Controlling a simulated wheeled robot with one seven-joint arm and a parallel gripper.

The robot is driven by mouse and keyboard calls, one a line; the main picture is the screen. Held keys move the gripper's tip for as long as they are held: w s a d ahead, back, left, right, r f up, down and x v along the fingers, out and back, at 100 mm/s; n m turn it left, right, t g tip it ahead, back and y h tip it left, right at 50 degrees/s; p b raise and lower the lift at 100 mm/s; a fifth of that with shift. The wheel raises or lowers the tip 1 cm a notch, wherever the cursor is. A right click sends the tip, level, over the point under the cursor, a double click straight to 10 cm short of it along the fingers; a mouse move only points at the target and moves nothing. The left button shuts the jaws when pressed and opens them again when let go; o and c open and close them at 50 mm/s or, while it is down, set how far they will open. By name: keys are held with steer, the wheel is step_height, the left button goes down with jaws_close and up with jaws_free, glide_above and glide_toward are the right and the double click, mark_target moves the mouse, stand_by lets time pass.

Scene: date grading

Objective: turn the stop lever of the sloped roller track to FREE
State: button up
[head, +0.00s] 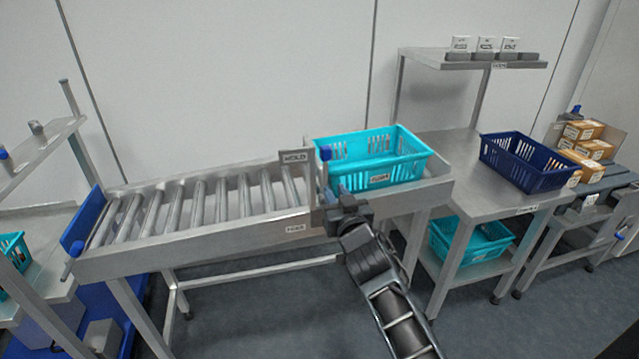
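The sloped roller track (190,236) runs across the middle of the head view. A turquoise crate (412,168) sits on the track's right end, right of the post. My gripper (337,192) is at the near rail, just below the blue knob. Its fingers are small and partly hidden, so contact and opening cannot be made out.
The rollers left of the post are empty, down to a blue end plate (82,218). Cardboard boxes (590,140) stand far right. A shelf stand is at left.

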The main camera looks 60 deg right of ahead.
mark_target(326, 175)
steer(key=shift+p+x, duration=0.55)
steer(key=shift+x, duration=3)
steer(key=shift+c, duration=0.4)
jaws_close()
